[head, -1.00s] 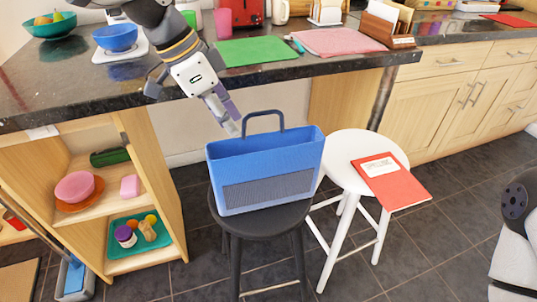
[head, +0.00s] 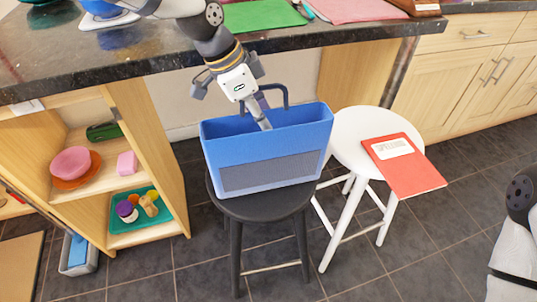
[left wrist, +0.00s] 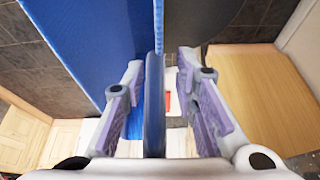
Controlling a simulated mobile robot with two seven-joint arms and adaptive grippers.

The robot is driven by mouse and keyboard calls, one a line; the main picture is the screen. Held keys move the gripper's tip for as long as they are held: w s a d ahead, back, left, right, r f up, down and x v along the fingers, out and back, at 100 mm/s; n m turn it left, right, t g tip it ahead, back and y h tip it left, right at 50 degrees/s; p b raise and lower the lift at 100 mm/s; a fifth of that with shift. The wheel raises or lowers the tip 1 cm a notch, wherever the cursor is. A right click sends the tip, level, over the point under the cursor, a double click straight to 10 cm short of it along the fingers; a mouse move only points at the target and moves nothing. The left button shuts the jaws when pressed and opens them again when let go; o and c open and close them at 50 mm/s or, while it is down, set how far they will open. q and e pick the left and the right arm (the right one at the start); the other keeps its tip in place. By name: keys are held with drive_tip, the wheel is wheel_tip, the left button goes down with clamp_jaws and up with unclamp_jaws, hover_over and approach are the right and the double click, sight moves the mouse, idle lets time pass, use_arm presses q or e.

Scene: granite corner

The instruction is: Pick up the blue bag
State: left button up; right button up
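The blue bag (head: 267,150) stands upright on the black stool (head: 262,206), its dark handle (head: 285,93) arching above the open top. My left gripper (head: 262,113) reaches down from the counter side at the handle. In the left wrist view the fingers (left wrist: 160,95) are apart, one on each side of the upright handle strip (left wrist: 154,120), with gaps on both sides. The bag's blue wall (left wrist: 85,40) fills the upper left there. The left gripper's body hides part of the handle in the head view. My right gripper is out of view.
A white stool (head: 347,137) with a red book (head: 404,165) stands close on the right. The dark counter edge (head: 150,70) lies behind the bag. An open wooden shelf (head: 150,150) with dishes is on the left. Dark floor tiles are free in front.

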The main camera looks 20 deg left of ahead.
use_arm(q)
drive_tip(key=shift+r, duration=0.15)
clamp_jaws()
drive_tip(key=shift+r, duration=0.1)
